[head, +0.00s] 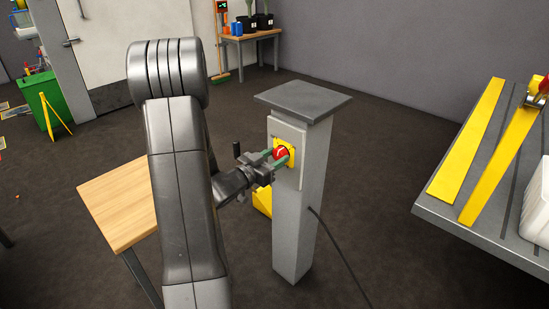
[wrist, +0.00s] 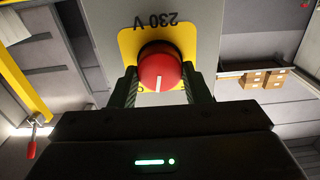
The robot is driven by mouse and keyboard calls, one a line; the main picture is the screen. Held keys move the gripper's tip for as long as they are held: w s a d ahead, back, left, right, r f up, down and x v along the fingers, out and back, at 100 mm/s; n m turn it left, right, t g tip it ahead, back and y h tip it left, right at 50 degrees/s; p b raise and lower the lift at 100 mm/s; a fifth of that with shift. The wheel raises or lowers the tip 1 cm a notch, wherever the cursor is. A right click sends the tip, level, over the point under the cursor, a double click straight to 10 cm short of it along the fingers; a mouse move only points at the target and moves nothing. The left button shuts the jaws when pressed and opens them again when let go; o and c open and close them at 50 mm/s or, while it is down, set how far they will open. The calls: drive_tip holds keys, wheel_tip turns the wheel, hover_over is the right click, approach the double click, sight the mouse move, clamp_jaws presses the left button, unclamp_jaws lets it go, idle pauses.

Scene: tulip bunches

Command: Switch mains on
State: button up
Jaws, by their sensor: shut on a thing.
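The mains switch is a red round knob (head: 281,153) on a yellow plate (head: 291,143), set on the light panel of a grey pillar (head: 298,215). In the wrist view the red knob (wrist: 160,68) sits between my two fingers, with the yellow plate (wrist: 128,42) behind it and "230 V" upside down above. My gripper (head: 279,157) is shut on the knob from the front left; its fingers show on both sides of the knob in the wrist view (wrist: 161,88).
A wooden table (head: 120,205) stands left of the pillar. A grey bench (head: 475,225) with yellow bars (head: 468,140) is at the right. A dark cable (head: 340,250) runs from the pillar across the floor. Dark floor is free behind the pillar.

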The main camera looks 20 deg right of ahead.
drive_tip(key=shift+f+b, duration=0.1)
drive_tip(key=shift+b, duration=0.2)
drive_tip(key=m+b, duration=0.2)
drive_tip(key=shift+f+m+b, duration=0.1)
drive_tip(key=shift+m+b, duration=0.25)
drive_tip(key=shift+m, duration=0.05)
drive_tip(key=shift+m+b, duration=1.5)
drive_tip(key=shift+m, duration=0.3)
drive_tip(key=o, duration=1)
drive_tip(key=shift+s, duration=0.1)
drive_tip(key=shift+r, duration=0.2)
